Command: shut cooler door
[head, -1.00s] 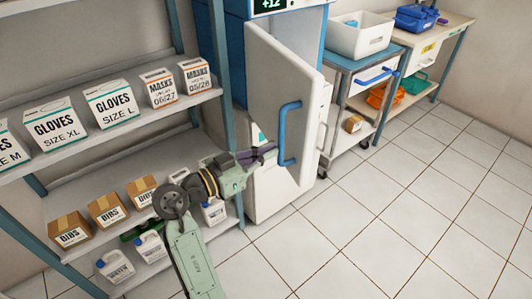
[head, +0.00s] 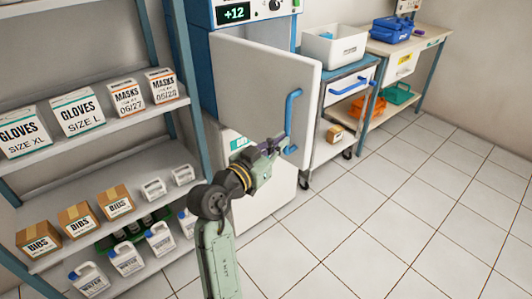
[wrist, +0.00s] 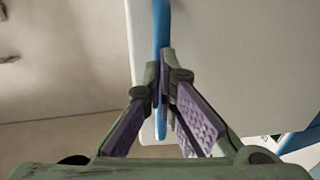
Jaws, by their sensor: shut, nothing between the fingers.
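The cooler (head: 199,60) is a blue and white cabinet with a +12 display. Its white door (head: 250,90) stands ajar in the head view, hinged at the left, its outer face towards me. A blue vertical handle (head: 291,110) is near the door's free edge. My gripper (head: 284,143) is shut and empty at the lower part of the handle. In the wrist view the closed fingertips (wrist: 163,75) overlap the handle (wrist: 161,25), with the door (wrist: 240,50) to the right. I cannot tell whether they touch it. The cooler's inside is hidden.
A shelf rack (head: 100,150) with glove and mask boxes, bibs and jugs stands close to the left of my arm. A wheeled cart (head: 347,100) stands right of the cooler, with a workbench (head: 410,45) beyond. Tiled floor (head: 400,220) at right is clear.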

